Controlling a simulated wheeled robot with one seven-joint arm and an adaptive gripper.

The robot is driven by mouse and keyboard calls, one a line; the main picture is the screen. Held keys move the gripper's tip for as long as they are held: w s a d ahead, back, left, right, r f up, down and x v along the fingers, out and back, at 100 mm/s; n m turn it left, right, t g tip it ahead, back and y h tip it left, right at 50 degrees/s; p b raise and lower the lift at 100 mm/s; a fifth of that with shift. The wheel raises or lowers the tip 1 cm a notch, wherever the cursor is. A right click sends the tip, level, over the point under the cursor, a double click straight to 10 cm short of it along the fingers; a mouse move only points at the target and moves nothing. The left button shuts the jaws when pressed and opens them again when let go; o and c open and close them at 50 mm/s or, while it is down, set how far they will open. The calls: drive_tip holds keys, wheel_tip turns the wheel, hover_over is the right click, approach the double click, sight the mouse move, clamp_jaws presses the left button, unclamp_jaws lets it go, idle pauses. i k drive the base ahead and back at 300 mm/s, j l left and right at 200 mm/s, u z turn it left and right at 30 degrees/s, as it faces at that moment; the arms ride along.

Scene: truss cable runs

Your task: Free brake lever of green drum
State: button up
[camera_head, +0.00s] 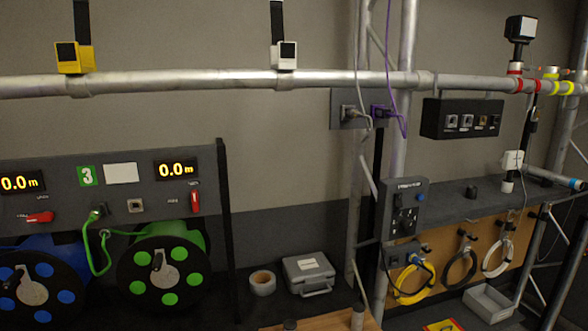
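The green drum (163,278) stands at the lower left, with a black face, green round spots and a dark crank handle. Its brake lever (195,201) is the small red lever on the grey panel above it, under the right display, and it points about straight up and down. A green cable (90,248) hangs in a loop from a plug on the panel beside the drum. My gripper is not in view, so its state does not show.
The blue drum (33,290) stands left of the green one; its red lever (40,217) lies nearly level. A tape roll (262,282) and a grey case (309,274) sit right of the panel's dark post (227,210). A truss upright (400,150) stands further right.

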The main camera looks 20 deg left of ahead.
sight(195, 200)
drive_tip(key=u, duration=1.6)
